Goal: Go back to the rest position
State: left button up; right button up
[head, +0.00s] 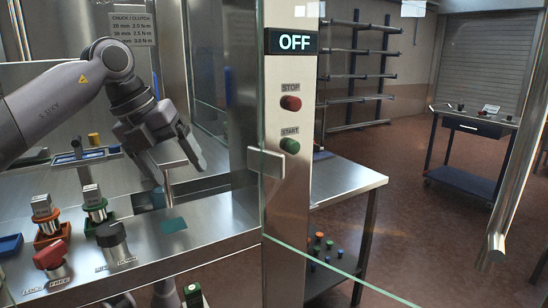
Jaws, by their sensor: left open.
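My left gripper (178,174) comes in from the left over the steel worktop (215,222). Its two fingers are apart and point down. A thin upright metal piece (167,188) shows behind or between the fingertips; I cannot tell whether it touches them. My right gripper cannot be made out.
A red-based holder (47,228) and a green-based holder (95,212) stand at the left. A red knob (50,255) and a black knob (112,236) stand in front. A control column (290,105) reading OFF and a glass panel (320,265) border the right.

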pick_arm(q)
jog(key=s+d+f+n+h, duration=0.2)
jog(key=s+d+f+h, duration=0.2)
jog(key=d+f+h, duration=0.5)
jog(key=s+d+f+n+h, duration=0.2)
jog(key=s+d+f+h, duration=0.4)
jog(key=d, duration=0.4)
jog(key=s+a+f+n+t+y, duration=0.1)
jog(key=a+f+n+t+y, duration=0.55)
jog(key=n, duration=0.45)
jog(key=a+f+n+t+y, duration=0.4)
jog(key=a+f+n+t, duration=0.2)
jog(key=f+n+t, duration=0.45)
jog(key=s+a+f+n+g+y, duration=0.3)
jog(key=s+a+f+n+g, duration=0.1)
jog(key=s+f, duration=0.3)
jog(key=s+a+f+n+g+y, duration=0.3)
jog(key=s+a+f+n+g, duration=0.1)
jog(key=s+f, duration=0.4)
jog(key=shift+s+a+g, duration=0.6)
jog(key=shift+s+a, duration=0.05)
jog(key=shift+s, duration=0.4)
